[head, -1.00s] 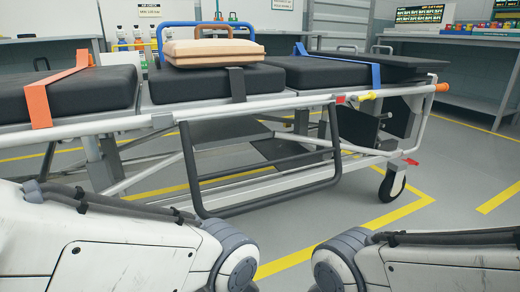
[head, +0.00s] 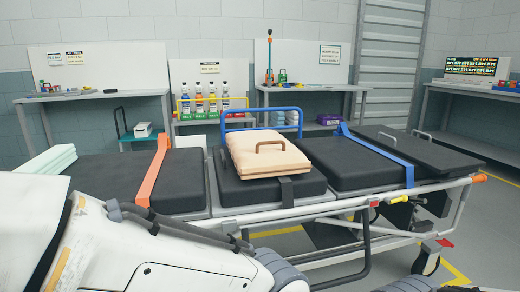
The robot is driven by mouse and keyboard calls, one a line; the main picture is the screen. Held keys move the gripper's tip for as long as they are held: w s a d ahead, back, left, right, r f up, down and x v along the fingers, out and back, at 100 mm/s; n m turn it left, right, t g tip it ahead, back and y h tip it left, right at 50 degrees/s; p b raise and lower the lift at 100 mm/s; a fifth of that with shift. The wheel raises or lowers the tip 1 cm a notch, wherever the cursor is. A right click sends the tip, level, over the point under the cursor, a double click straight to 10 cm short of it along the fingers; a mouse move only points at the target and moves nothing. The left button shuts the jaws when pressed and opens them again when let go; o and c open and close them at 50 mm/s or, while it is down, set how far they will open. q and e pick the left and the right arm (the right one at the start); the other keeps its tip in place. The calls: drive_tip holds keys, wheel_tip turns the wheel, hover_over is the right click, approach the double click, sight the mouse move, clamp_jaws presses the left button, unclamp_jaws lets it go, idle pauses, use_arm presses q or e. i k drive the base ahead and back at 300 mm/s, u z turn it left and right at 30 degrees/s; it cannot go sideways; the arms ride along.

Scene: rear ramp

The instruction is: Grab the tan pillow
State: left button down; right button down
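The tan pillow (head: 264,157) lies on the middle black cushion of the stretcher (head: 345,207), in the centre of the head view. A brown loop handle (head: 271,144) shows at the pillow's top. A blue tubular rail (head: 262,111) stands behind it, and a dark strap (head: 286,191) hangs in front of it over the cushion edge. My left arm crosses the lower left of the view, in front of the stretcher, well apart from the pillow. Neither of my grippers shows.
An orange strap (head: 154,172) crosses the left cushion and a blue strap (head: 376,150) crosses the right one. White folded pads (head: 50,161) lie at the far left. Benches with bottles (head: 212,97) stand behind.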

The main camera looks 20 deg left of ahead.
sight(258, 154)
drive_tip(key=k, duration=1.1)
drive_tip(key=u, duration=0.7)
drive_tip(key=i, duration=0.55)
drive_tip(key=u, duration=0.8)
drive_tip(key=i, duration=0.65)
drive_tip(key=z, duration=0.7)
drive_tip(key=i, duration=0.7)
drive_tip(key=z, duration=0.8)
